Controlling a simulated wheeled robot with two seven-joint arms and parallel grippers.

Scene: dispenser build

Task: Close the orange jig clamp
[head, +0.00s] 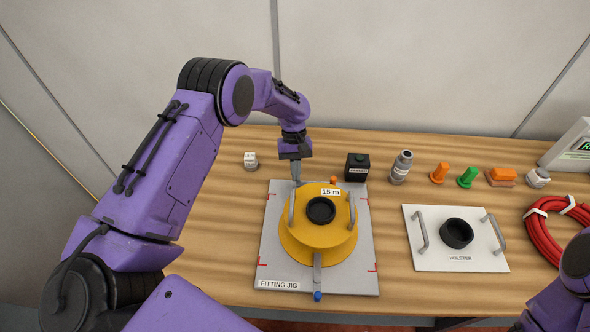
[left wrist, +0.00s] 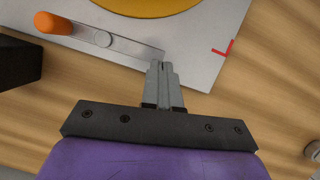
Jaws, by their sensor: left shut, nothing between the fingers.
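The orange jig clamp shows as an orange knob (head: 333,181) just behind the yellow reel (head: 318,243) in the head view; its lever is mostly hidden there. In the left wrist view its grey lever (left wrist: 125,47) runs from the orange knob (left wrist: 52,23) along the plate edge, beside the reel and not over it. The grey fitting jig plate (head: 272,262) lies under the reel. My left gripper (head: 297,182) is shut and empty at the plate's back edge. Its fingertips (left wrist: 161,66) are close to the lever's end; I cannot tell whether they touch.
A blue-knobbed clamp (head: 318,296) is at the jig's front. A black box (head: 357,167) and a grey bottle (head: 401,167) stand behind and right. A white cube (head: 251,161) is at the back left. The holster plate (head: 430,258) and red cable coil (head: 556,238) lie right.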

